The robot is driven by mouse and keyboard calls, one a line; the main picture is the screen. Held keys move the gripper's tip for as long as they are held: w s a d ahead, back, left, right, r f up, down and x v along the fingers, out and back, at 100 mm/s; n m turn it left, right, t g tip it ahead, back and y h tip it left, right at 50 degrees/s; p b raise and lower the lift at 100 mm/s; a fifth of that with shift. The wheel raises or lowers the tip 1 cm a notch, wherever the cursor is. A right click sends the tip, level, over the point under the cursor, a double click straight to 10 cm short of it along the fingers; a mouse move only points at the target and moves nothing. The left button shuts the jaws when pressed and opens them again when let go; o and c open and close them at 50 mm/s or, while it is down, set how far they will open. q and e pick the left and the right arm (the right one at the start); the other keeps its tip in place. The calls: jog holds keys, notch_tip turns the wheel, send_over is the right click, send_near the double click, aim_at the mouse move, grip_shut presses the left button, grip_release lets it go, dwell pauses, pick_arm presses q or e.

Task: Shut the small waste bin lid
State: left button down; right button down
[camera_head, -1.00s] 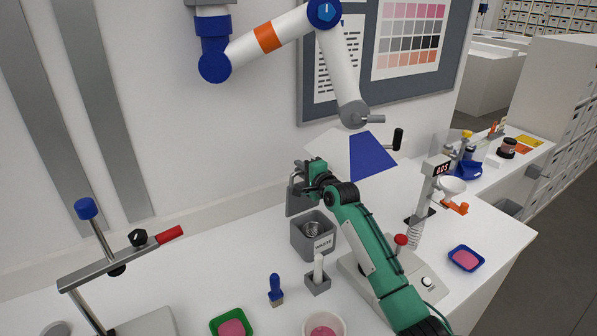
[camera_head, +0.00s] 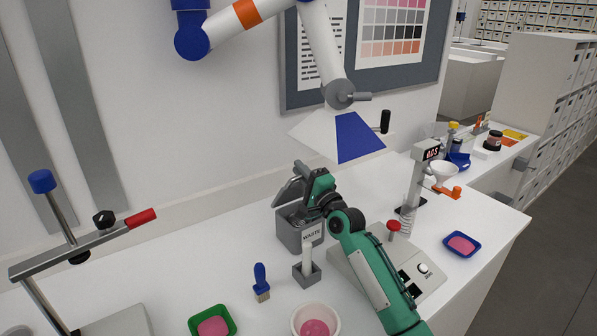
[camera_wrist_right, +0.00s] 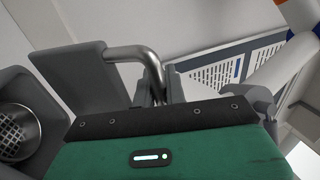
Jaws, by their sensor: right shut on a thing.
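The small grey waste bin (camera_head: 290,234), marked WASTE, stands on the white bench in the head view. Its grey lid (camera_head: 286,194) is hinged at the back and tilted over the bin, partly open. My right gripper (camera_head: 303,178) is shut on the lid's bent metal handle, which shows in the right wrist view (camera_wrist_right: 132,53). The lid plate also shows there (camera_wrist_right: 75,82), beside the bin's open mouth. A round metal mesh piece (camera_wrist_right: 18,128) lies inside the bin. My left gripper is not in view.
A holder with a white-handled tool (camera_head: 307,272) stands just in front of the bin, with a blue-handled brush (camera_head: 261,282) beside it. A scale (camera_head: 415,268) is to the right. A lamp-like hood (camera_head: 340,137) hangs above.

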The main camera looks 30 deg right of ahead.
jog(key=shift+s, duration=0.15)
jog(key=c, duration=1.5)
grip_release()
jog(key=shift+o, duration=0.2)
jog(key=shift+s, duration=0.1)
